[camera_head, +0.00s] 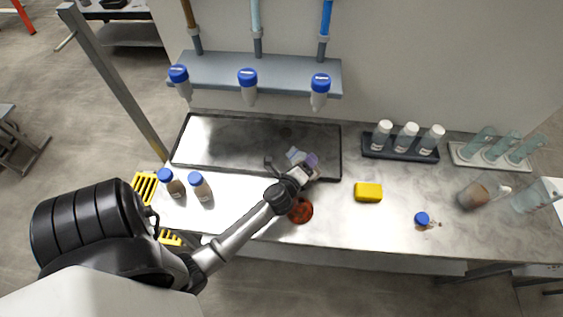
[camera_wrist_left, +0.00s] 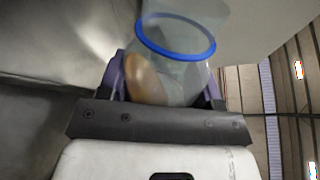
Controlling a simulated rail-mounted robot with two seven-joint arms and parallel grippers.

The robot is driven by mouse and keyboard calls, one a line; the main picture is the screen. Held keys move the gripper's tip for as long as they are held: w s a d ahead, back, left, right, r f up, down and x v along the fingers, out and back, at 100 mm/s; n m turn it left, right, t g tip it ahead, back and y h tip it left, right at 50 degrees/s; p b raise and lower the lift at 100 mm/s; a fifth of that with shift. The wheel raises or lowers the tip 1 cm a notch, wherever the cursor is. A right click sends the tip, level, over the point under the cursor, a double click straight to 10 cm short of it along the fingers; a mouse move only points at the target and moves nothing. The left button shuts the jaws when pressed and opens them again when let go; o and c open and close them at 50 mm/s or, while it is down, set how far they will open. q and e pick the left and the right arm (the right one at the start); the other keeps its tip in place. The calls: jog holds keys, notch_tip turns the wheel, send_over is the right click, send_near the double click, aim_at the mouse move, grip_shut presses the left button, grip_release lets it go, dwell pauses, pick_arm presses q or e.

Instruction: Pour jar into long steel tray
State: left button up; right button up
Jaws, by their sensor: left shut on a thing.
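The long steel tray (camera_head: 225,140) lies along the back of the counter, with a dark rim and a bare grey floor. My left gripper (camera_head: 303,165) is over the tray's front right part. It is shut on a clear jar (camera_head: 295,155), which is small and partly hidden in the head view. In the left wrist view the jar (camera_wrist_left: 180,60) shows a blue ring and a tan-brown patch low on one side, between the purple fingers of my left gripper (camera_wrist_left: 163,88). I cannot tell the jar's exact tilt. My right gripper is not in view.
A red-brown round thing (camera_head: 300,211) lies just below my left forearm. Two blue-capped bottles (camera_head: 199,187) stand at the left, and a yellow block (camera_head: 368,192) at the right. Racks of white-capped bottles (camera_head: 400,150) and glass tubes (camera_head: 497,151) stand back right. A shelf (camera_head: 215,72) hangs above the tray.

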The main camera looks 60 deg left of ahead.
pick_arm(q)
jog(key=shift+r+n+p, duration=0.35)
jog(key=shift+r+n, duration=0.1)
jog(key=shift+n, duration=0.15)
jog(key=shift+a+f+n+b, duration=0.15)
jog(key=shift+f+n+b, duration=0.25)
jog(key=shift+f+b, duration=0.1)
jog(key=shift+s+a+f+n+h+b, duration=0.15)
jog(key=shift+a+f+n+h+b, duration=0.15)
jog(key=shift+n, duration=0.1)
jog(key=shift+r+n, duration=0.2)
jog(key=shift+n, duration=0.1)
jog(key=shift+s+a+r+n+p, duration=0.1)
jog(key=shift+r+n+p, duration=0.15)
jog(key=shift+p, duration=0.35)
jog(key=shift+r+n, duration=0.1)
jog(key=shift+n, duration=0.25)
jog(key=shift+h, duration=0.3)
